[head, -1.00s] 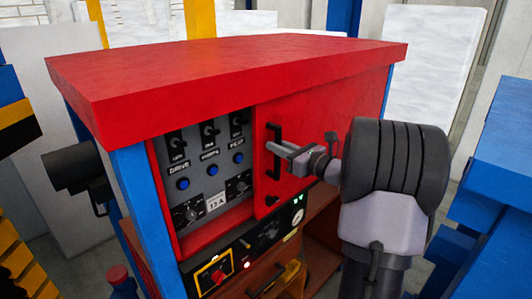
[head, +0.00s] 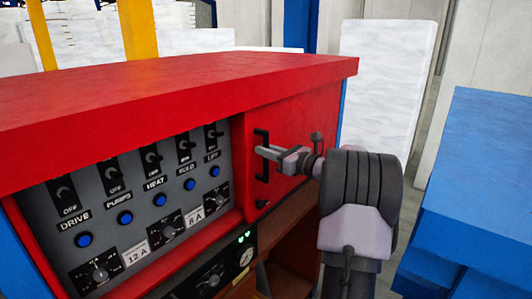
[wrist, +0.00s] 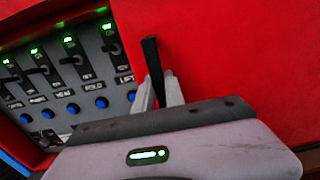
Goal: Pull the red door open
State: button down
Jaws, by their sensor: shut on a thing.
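The red door (head: 296,122) is a flat panel in the front of the red cabinet, right of a grey switch panel (head: 142,236). A black upright handle (head: 262,171) stands near the door's left edge. My gripper (head: 266,153) reaches in from the right and is shut on the handle around its middle. In the wrist view the handle (wrist: 151,55) rises between the two pale fingers (wrist: 158,95), with the red door (wrist: 235,50) behind. The lower handle is hidden in the wrist view.
The red top (head: 180,85) overhangs the door and switch panel. Open shelving and a dark unit with a round gauge (head: 215,272) lie below. A blue block (head: 480,190) stands close at the right of my arm.

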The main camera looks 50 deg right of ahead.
dwell(0.4)
jog(key=c, duration=1.4)
grip_release()
jog(key=s+b, duration=0.2)
jog(key=s, duration=0.5)
jog(key=shift+s+d, duration=0.15)
jog(key=shift+d, duration=0.15)
